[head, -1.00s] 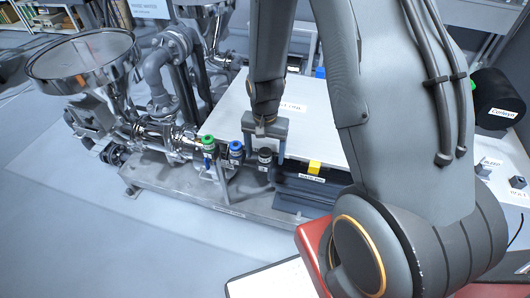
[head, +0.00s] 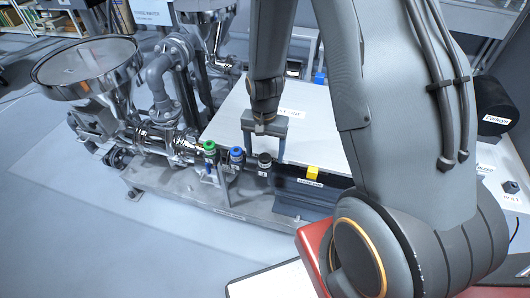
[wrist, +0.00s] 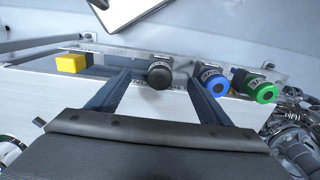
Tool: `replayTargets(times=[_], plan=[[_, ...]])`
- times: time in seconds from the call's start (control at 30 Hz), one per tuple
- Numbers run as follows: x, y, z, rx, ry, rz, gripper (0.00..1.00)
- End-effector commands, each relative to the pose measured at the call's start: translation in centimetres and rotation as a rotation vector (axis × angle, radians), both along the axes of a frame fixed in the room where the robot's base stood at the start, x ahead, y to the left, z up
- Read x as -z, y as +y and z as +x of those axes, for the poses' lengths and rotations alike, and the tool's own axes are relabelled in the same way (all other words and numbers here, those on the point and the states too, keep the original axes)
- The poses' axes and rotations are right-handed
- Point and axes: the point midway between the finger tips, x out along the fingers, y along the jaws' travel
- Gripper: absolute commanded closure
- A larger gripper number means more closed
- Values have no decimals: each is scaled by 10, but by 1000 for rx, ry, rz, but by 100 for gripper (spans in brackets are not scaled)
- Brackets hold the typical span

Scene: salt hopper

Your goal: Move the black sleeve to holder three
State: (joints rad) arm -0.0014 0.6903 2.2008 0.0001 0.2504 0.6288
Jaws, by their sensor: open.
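The black sleeve (head: 265,161) stands at the right end of a short row on the front edge of the machine. A green sleeve (head: 209,146) and a blue sleeve (head: 237,154) are to its left. My gripper (head: 263,152) points down over the black sleeve, jaws open. In the wrist view the black sleeve (wrist: 159,73) lies between the two spread fingers, apart from both. There the blue sleeve (wrist: 215,82) is close by the right finger, and the green sleeve (wrist: 261,90) is further right. I cannot tell which holder is number three; the small labels are unreadable.
A yellow block (head: 312,172) sits on a dark labelled box (head: 302,188) right of the black sleeve. A pale flat panel (head: 300,125) lies behind. A steel funnel (head: 85,68) and pipes stand at left. Open floor (head: 90,230) is at front left.

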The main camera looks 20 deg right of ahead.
Motion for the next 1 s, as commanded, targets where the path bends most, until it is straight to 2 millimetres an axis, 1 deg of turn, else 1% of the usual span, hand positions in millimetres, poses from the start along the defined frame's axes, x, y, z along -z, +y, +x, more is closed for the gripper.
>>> replayTargets(times=[0.03,0.5,0.87,1.0], plan=[[-4,0,0,0,0,0,27],[-25,0,0,0,0,0,27],[-26,0,0,0,0,0,27],[-31,0,1,0,-2,0,27]])
